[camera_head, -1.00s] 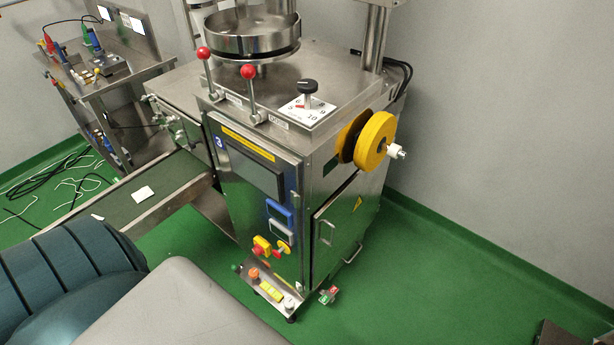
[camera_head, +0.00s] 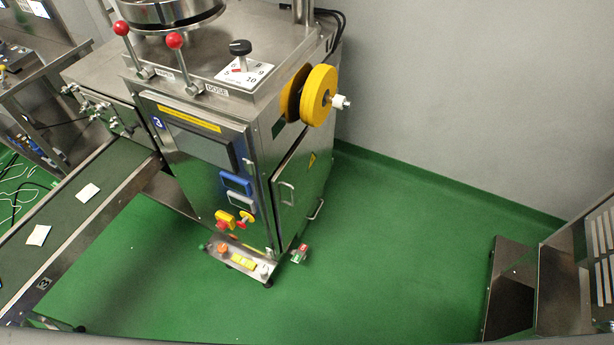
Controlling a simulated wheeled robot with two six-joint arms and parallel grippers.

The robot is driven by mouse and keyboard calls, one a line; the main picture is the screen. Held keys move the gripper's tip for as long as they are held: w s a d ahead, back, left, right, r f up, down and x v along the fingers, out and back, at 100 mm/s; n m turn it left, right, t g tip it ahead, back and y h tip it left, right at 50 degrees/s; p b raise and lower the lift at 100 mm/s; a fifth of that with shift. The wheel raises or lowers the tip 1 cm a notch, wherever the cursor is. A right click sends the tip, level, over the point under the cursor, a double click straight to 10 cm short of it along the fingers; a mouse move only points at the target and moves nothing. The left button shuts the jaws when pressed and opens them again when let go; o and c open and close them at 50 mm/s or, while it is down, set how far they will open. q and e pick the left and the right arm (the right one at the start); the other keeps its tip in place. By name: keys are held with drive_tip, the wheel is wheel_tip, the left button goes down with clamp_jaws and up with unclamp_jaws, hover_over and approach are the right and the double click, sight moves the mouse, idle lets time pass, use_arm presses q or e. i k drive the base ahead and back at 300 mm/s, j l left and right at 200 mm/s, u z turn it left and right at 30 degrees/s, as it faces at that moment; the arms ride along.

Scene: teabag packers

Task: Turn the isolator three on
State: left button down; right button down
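The steel packing machine (camera_head: 205,150) marked with a blue 3 stands left of centre in the head view. Low on its front, under a blue and a white box, is a yellow disc with a red handle (camera_head: 246,217), which looks like the isolator. The handle is too small to tell its position. Just left of it is a yellow box with a red knob (camera_head: 225,219). Neither of my grippers is in view.
A conveyor (camera_head: 62,215) with white teabags runs to the machine's left side. A low panel with buttons (camera_head: 240,258) juts out at its foot. Another steel unit (camera_head: 565,285) stands at the right edge. Green floor (camera_head: 400,240) between is clear.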

sight(221, 225)
drive_tip(key=u, duration=0.95)
